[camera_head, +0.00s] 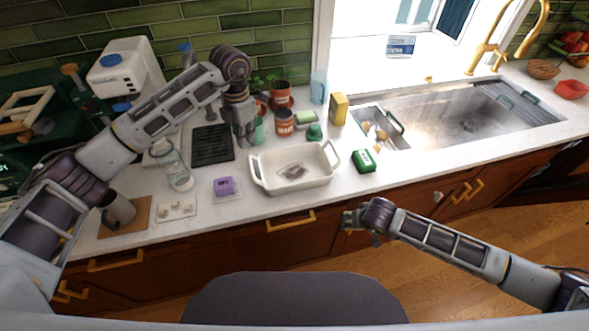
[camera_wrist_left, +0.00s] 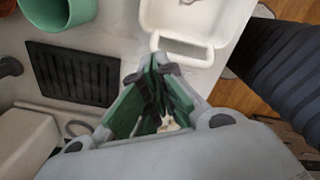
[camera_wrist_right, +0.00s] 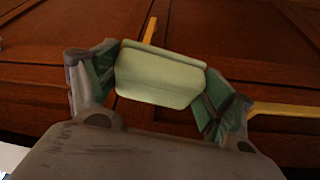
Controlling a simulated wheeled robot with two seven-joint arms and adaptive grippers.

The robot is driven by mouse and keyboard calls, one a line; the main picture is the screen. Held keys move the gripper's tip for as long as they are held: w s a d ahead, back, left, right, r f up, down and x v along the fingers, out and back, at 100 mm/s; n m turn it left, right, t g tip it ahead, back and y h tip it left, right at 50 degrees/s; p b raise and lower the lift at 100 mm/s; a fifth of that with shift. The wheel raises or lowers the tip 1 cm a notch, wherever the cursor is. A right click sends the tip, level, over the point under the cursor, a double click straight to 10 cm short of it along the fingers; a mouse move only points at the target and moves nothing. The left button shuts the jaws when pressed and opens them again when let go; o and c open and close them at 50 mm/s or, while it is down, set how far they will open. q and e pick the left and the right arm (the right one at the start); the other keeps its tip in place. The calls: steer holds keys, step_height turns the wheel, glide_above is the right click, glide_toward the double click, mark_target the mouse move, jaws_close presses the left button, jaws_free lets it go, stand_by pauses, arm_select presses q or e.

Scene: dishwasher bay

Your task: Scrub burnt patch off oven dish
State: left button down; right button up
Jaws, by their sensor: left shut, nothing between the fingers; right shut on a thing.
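The white oven dish (camera_head: 291,187) sits upright on the counter, with a dark burnt patch (camera_head: 293,172) on its inside bottom. Part of the dish also shows at the top of the left wrist view (camera_wrist_left: 150,22). My left gripper (camera_head: 246,141) is shut and empty, just behind and left of the dish; its fingertips (camera_wrist_left: 160,64) are close to the dish's handle in the wrist view. My right gripper (camera_head: 350,219) is in front of the counter edge, away from the dish. It is shut on a pale green sponge-like block (camera_wrist_right: 160,78), clear only in the right wrist view.
A green box (camera_head: 364,161) is right of the dish, and a purple block (camera_head: 225,187) is left of it. A black ribbed mat (camera_head: 212,146), a glass jar (camera_head: 179,170) and a red-brown can (camera_head: 284,124) stand nearby. The sink (camera_head: 455,112) is at the right.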

arm_select(q)
steer(key=shift+r, duration=0.2)
step_height(320, 180, up, 12)
steer(key=shift+f, duration=0.15)
stand_by(0.5)
steer(key=shift+f, duration=0.1)
stand_by(0.4)
